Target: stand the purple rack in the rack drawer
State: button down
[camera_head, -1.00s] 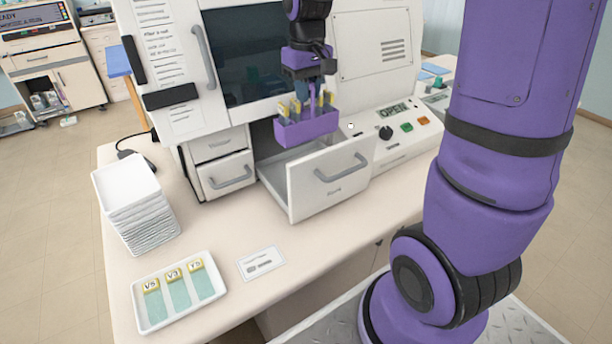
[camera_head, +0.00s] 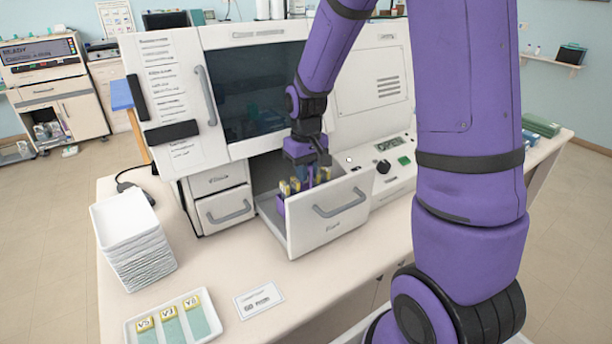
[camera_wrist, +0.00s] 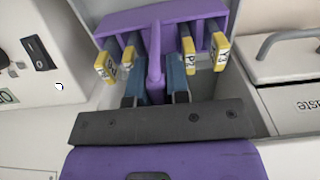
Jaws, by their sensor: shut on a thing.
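The purple rack (camera_wrist: 203,40) holds several yellow-labelled slides and has a central purple handle. In the head view the rack (camera_head: 280,207) is down inside the open rack drawer (camera_head: 340,228), partly hidden by the drawer's front. It looks upright. My gripper (camera_wrist: 155,97) is shut on the rack's handle, with a finger on each side. In the head view my gripper (camera_head: 309,176) is just above the drawer opening. Whether the rack touches the drawer floor is hidden.
Two shut small drawers (camera_head: 222,192) are left of the open drawer. A stack of white trays (camera_head: 130,235) and a tray of slides (camera_head: 133,331) stand on the bench. A label card (camera_head: 259,300) lies in front. The control panel (camera_head: 385,170) is to the right.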

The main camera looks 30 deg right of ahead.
jog(key=shift+f, duration=0.7)
jog(key=c, duration=1.1)
grip_release()
jog(key=shift+f, duration=0.1)
notch_tip(320, 180, up, 11)
jog(key=shift+f, duration=0.1)
jog(key=shift+s+r, duration=0.1)
jog(key=shift+r, duration=0.85)
jog(key=s+a+r+t, duration=0.2)
jog(key=s+r, duration=0.3)
jog(key=s, duration=0.6)
jog(key=s+a+r+t, duration=0.3)
jog(key=s+r, duration=0.3)
jog(key=s, duration=0.5)
jog(key=shift+a, duration=0.4)
